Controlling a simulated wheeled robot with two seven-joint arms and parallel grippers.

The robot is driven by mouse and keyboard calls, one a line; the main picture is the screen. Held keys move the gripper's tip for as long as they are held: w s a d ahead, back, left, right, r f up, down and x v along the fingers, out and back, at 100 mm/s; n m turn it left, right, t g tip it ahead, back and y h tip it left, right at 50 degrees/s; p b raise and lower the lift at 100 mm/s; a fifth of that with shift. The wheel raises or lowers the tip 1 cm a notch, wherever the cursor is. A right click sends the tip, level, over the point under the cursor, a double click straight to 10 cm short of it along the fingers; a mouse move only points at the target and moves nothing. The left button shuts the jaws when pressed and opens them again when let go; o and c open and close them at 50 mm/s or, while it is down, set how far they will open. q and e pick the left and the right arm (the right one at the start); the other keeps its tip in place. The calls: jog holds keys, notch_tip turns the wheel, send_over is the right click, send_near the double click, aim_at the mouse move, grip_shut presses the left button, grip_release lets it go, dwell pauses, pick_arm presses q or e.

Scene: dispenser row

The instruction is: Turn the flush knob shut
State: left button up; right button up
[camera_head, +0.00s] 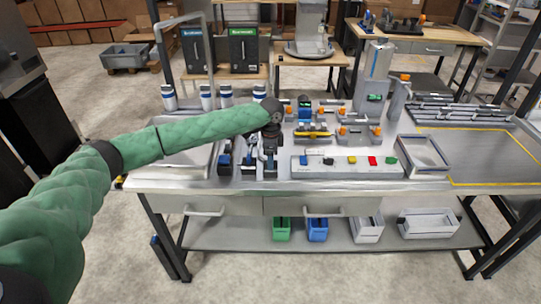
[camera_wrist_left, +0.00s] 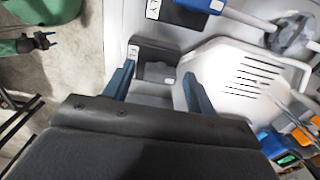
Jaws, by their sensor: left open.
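My left gripper (camera_head: 263,150) is over the left part of the steel workbench, above a row of small dark dispenser units with blue parts (camera_head: 224,160). In the left wrist view my left gripper (camera_wrist_left: 160,85) has its two blue fingers spread, with nothing held. A dark grey block with a small white label (camera_wrist_left: 155,55) lies beyond and between the fingertips; I cannot tell whether they touch it. I cannot single out the flush knob in either view. What looks like my right gripper (camera_wrist_left: 42,40) shows small at the upper left of the wrist view, too small to judge.
Several white-and-blue containers (camera_head: 206,97) stand behind the arm. A panel with coloured buttons (camera_head: 312,172) lies to the right along the front edge, then a grey tray (camera_head: 405,156). A white slotted plate (camera_wrist_left: 225,75) is right of the fingers.

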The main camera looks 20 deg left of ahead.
pick_arm(q)
jog(key=shift+c, duration=0.3)
jog(key=c, duration=0.9)
